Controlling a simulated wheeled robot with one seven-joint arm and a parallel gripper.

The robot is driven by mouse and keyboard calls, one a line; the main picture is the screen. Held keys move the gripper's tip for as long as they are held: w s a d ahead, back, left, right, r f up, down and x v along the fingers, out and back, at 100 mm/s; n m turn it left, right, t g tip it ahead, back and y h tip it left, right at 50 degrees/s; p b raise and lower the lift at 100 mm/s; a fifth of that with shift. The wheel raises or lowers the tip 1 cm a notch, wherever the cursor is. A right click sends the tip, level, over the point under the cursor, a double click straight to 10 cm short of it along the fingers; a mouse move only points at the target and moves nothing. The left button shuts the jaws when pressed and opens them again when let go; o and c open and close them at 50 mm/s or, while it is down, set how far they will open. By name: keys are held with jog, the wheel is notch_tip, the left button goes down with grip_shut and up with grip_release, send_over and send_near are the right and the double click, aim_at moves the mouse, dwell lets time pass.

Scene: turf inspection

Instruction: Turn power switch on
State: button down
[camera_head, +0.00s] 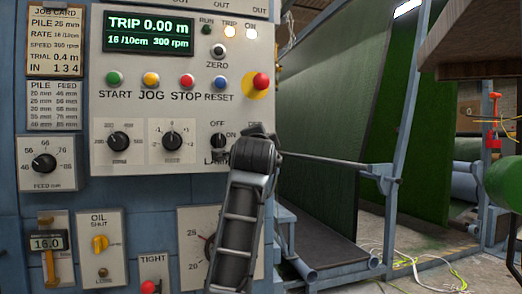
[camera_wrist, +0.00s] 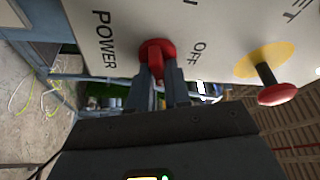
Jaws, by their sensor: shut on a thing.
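In the wrist view the red power switch (camera_wrist: 154,52) stands on the pale panel, with the word POWER beside it and OFF on its other side. My gripper (camera_wrist: 159,76) has its two dark fingers around the switch's red handle and is shut on it. The ON mark of this switch is not visible, and I cannot tell which mark the handle points to. In the head view my dark arm hides the switch and the fingers at the right edge of the control panel (camera_head: 150,28).
A red mushroom button on a yellow disc (camera_head: 257,84) sits above my arm; it also shows close by in the wrist view (camera_wrist: 277,94). The lamp switch (camera_head: 218,142) is just left of my arm. A metal bar and green turf (camera_head: 320,110) are at right.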

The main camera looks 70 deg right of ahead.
jog(key=shift+f+m+g+y+b, duration=0.1)
jog(key=shift+m+g+y+b, duration=0.2)
jog(key=shift+m, duration=0.8)
jog(key=shift+m+g+y+b, duration=0.15)
jog(key=shift+m+y, duration=0.25)
jog(key=shift+m, duration=0.7)
jog(key=shift+s, duration=0.1)
jog(key=c, duration=1.2)
grip_release()
jog(key=shift+o, duration=0.2)
jog(key=v, duration=0.7)
jog(key=shift+a+b, duration=0.3)
jog(key=shift+s, duration=0.1)
